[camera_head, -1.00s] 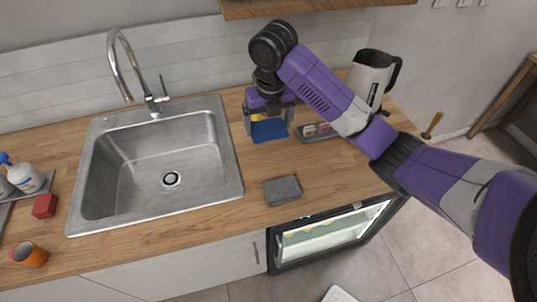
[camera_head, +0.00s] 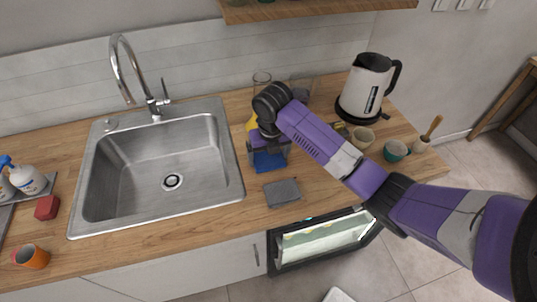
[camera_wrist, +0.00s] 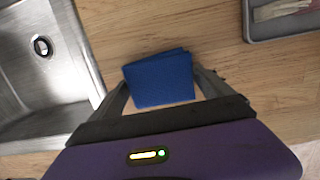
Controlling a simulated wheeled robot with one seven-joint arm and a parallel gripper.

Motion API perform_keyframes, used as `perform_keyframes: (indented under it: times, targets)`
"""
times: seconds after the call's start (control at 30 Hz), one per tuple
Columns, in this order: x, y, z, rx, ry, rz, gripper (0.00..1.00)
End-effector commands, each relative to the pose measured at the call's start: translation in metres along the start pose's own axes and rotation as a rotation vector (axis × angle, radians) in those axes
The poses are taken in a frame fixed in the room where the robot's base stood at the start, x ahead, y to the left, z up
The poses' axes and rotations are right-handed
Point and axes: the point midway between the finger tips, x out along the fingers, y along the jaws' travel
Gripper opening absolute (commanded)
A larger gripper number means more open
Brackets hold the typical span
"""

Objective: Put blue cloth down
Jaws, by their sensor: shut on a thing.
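The blue cloth (camera_head: 268,161) is a folded square between my gripper's fingers, over the counter just right of the sink. My gripper (camera_head: 267,158) is shut on it and points down. In the wrist view the blue cloth (camera_wrist: 160,79) lies flat between the two fingertips of my gripper (camera_wrist: 163,88), with wood around it. I cannot tell whether the cloth touches the counter. A grey cloth or sponge (camera_head: 282,192) lies on the counter just in front of it.
The steel sink (camera_head: 236,180) is close on the left. A kettle (camera_head: 365,88), a beige cup (camera_head: 362,137) and a teal mug (camera_head: 396,151) stand to the right. A grey tray (camera_wrist: 286,27) shows in the wrist view. Bare counter lies right of the grey cloth.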

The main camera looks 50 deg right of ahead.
Motion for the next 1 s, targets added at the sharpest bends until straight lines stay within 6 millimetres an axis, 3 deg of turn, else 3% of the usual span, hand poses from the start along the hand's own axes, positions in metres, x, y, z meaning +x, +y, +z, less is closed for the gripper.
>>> perform_keyframes:
  times: [0.6,0.63,0.67,1.0]
  targets:
    - [0.016,0.0,-0.003,0.001,0.005,0.0,0.53]
    - [0.016,0.0,-0.004,0.001,0.005,0.001,0.94]
    - [0.016,0.0,-0.004,0.0,0.005,0.001,1.0]
    - [0.019,0.002,-0.005,-0.004,0.006,0.003,1.0]
